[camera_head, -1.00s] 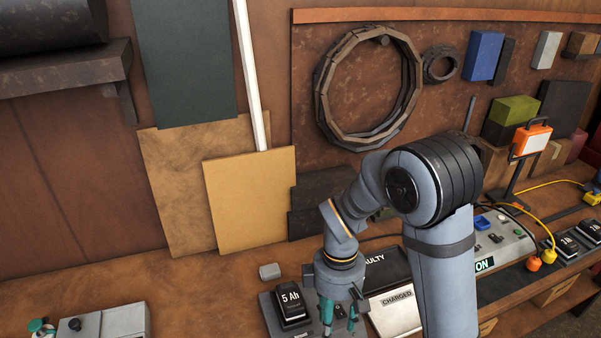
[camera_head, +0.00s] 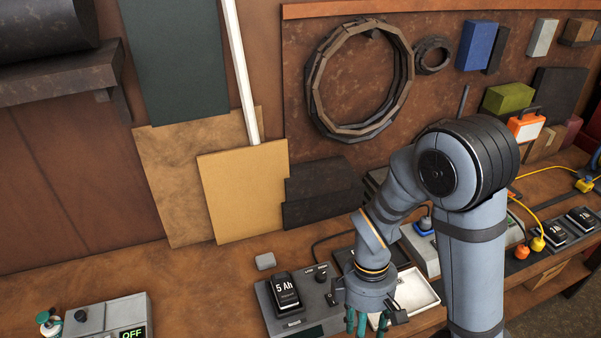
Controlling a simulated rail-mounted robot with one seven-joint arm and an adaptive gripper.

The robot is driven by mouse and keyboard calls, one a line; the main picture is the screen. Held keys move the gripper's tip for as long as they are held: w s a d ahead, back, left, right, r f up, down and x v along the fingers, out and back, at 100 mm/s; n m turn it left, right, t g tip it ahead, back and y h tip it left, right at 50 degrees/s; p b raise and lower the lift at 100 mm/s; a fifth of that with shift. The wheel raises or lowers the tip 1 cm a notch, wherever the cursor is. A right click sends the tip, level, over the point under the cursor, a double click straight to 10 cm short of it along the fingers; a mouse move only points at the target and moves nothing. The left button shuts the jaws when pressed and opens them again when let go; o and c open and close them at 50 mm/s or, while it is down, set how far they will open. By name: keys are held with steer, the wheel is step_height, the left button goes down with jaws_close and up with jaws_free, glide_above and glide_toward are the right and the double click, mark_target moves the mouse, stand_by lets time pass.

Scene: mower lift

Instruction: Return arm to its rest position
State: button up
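My gripper (camera_head: 366,322) hangs fingers-down at the bottom of the view, in front of a white-lined tray (camera_head: 415,291). Its teal fingertips are partly cut off by the frame edge, and I see nothing held between them. My arm bends down to it from the right. A black battery marked 5 Ah (camera_head: 285,290) sits upright in a grey dock (camera_head: 313,318) just left of my gripper. The dock's right side is partly hidden by the gripper.
A grey box with an OFF display (camera_head: 110,322) stands at the lower left. More black batteries (camera_head: 553,236) sit in a dock at the right, near yellow cables (camera_head: 547,206). An orange lamp (camera_head: 525,127) stands behind my arm.

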steer(key=shift+s+a+r, duration=0.15)
steer(key=shift+s+r, duration=0.15)
steer(key=shift+r, duration=0.2)
stand_by(0.4)
